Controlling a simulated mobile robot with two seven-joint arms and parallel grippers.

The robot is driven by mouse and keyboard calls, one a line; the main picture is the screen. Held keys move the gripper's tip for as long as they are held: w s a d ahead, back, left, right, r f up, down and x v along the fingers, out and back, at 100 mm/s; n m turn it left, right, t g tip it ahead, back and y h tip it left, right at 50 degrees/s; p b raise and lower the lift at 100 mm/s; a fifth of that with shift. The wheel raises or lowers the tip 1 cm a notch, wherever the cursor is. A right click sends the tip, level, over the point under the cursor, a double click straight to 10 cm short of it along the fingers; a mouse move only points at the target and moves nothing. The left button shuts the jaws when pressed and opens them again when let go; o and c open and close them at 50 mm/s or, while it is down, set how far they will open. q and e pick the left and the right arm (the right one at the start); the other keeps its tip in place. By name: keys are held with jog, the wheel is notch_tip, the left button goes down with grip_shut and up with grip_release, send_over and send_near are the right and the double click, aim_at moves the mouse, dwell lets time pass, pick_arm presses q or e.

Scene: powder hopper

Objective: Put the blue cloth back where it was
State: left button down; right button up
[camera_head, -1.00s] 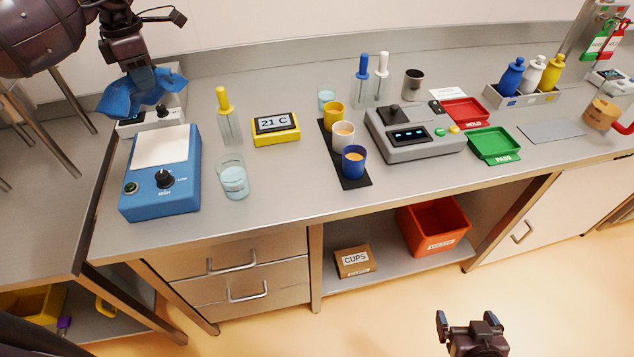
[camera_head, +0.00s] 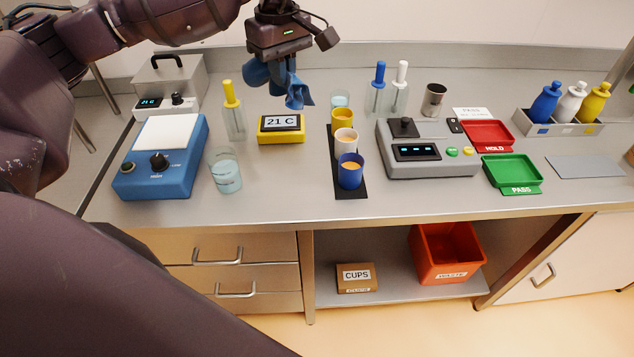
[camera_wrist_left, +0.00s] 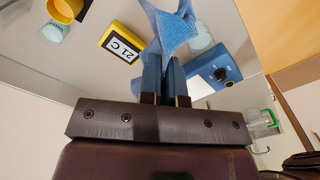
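The blue cloth (camera_head: 292,88) hangs from my left gripper (camera_head: 284,56) in the head view, above the bench behind the yellow 21 C display (camera_head: 281,128). In the left wrist view the cloth (camera_wrist_left: 168,28) is pinched between the two fingers of the left gripper (camera_wrist_left: 164,75). The cloth is crumpled and hangs clear of the bench, as far as I can tell. My right gripper is not in the current views; a large dark arm link of mine covers the lower left of the head view.
A grey lidded box (camera_head: 173,84) and a blue stirrer (camera_head: 163,155) stand at the left. Cups on a black strip (camera_head: 351,188), a grey instrument (camera_head: 428,158), a red tray (camera_head: 486,134) and a green tray (camera_head: 511,169) stand to the right. The bench front centre is clear.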

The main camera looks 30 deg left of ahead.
pick_arm(q)
jog(key=shift+m, duration=0.9)
jog(key=f, duration=1)
jog(key=f+p, duration=0.1)
jog(key=f, duration=0.9)
jog(key=shift+s+a+f, duration=0.1)
jog(key=shift+s+a, duration=0.05)
jog(key=shift+s, duration=0.05)
jog(key=c, duration=1.1)
grip_release()
jog(key=o, duration=0.5)
